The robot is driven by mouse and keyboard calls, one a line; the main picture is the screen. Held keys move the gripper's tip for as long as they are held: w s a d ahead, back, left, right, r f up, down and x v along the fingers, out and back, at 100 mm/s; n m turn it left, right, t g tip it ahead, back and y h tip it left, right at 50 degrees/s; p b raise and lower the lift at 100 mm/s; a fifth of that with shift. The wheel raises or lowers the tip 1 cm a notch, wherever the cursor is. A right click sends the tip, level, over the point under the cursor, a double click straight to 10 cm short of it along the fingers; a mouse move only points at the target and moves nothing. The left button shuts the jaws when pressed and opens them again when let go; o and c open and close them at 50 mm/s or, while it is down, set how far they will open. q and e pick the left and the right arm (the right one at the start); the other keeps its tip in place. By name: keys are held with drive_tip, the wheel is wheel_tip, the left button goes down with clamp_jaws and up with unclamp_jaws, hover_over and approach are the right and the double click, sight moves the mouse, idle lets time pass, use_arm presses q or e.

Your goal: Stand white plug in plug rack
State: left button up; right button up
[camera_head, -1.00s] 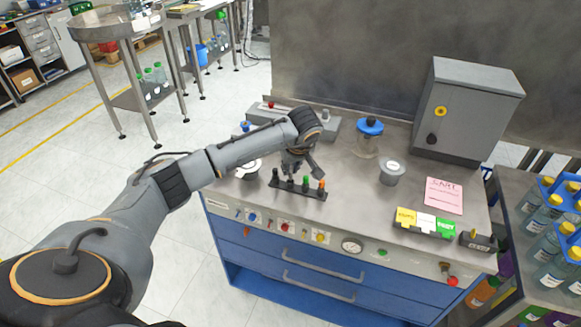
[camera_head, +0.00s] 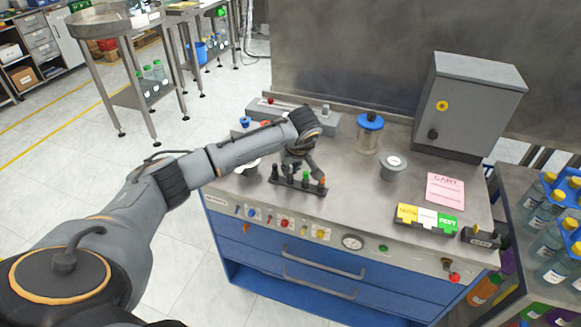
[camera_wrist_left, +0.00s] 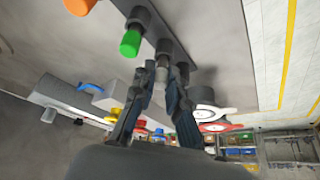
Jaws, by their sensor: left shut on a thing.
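The plug rack (camera_head: 312,188) is a dark strip on the steel worktop, holding a row of upright plugs. My left gripper (camera_head: 291,176) is over the rack's middle, pointing down. My right gripper is not in view.
Behind the rack are a grey block (camera_head: 325,122) and a blue-lidded jar (camera_head: 368,138). A white ringed item (camera_head: 248,167) is left of the gripper.

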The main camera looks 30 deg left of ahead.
use_arm(q)
drive_tip(key=shift+f, duration=0.1)
drive_tip(key=o, duration=0.8)
drive_tip(key=v, duration=1.2)
